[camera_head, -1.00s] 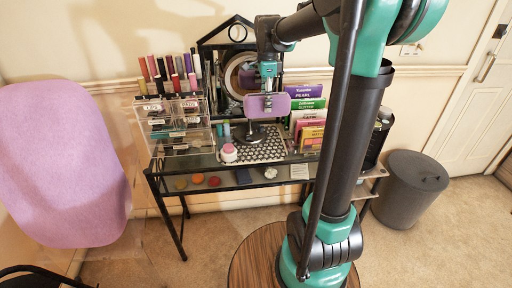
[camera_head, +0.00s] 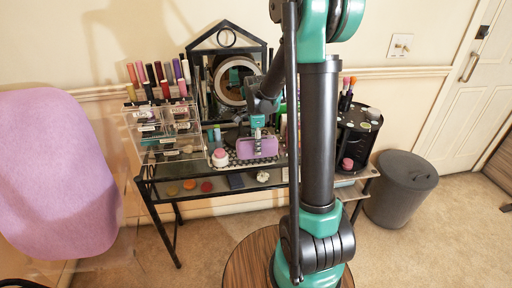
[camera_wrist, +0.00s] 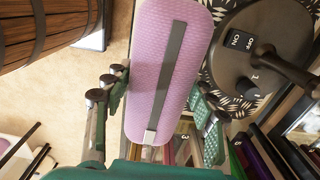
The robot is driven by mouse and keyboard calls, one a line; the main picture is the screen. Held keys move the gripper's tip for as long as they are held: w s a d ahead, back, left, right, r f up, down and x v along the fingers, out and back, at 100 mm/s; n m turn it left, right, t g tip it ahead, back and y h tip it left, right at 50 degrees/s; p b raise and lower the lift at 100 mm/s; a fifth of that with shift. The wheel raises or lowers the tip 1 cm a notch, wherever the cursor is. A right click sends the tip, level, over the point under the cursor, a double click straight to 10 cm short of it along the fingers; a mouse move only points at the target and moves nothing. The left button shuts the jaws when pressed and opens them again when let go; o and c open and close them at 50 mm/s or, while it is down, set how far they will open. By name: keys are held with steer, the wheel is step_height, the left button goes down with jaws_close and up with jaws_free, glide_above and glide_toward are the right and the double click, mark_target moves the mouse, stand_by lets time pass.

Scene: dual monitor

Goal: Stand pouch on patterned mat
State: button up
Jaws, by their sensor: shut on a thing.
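The pouch (camera_head: 257,148) is a purple rounded block, held long side level low at the table in the head view. In the wrist view the pouch (camera_wrist: 155,60) fills the middle, with a grey strip along it. My gripper (camera_head: 257,132) is shut on it from above; in the wrist view my gripper's fingers (camera_wrist: 160,88) lie on both sides of it. The black-and-white patterned mat (camera_head: 233,161) shows beside and below the pouch. In the wrist view a bit of the mat (camera_wrist: 246,104) shows past the round base. Whether the pouch touches the mat is hidden.
A round mirror (camera_head: 231,80) stands behind the pouch; its dark switch base (camera_wrist: 240,45) is close beside it in the wrist view. A pink-topped jar (camera_head: 220,157) stands left of the pouch. A clear organizer (camera_head: 165,130) is further left, a black rotating holder (camera_head: 355,135) to the right.

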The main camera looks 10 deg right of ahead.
steer(key=shift+f, duration=0.75)
steer(key=shift+f, duration=0.1)
steer(key=o, duration=1.2)
steer(key=shift+o, duration=0.2)
step_height(320, 180, up, 12)
steer(key=shift+s+r, duration=0.1)
steer(key=s+d+f+n+t, duration=0.2)
steer(key=s+f+n, duration=0.3)
steer(key=s+n, duration=0.4)
steer(key=s+d+f+n+t, duration=0.2)
steer(key=s+f+n, duration=0.4)
steer(key=s+n, duration=0.3)
steer(key=s, duration=0.4)
steer(key=shift+w+r, duration=0.1)
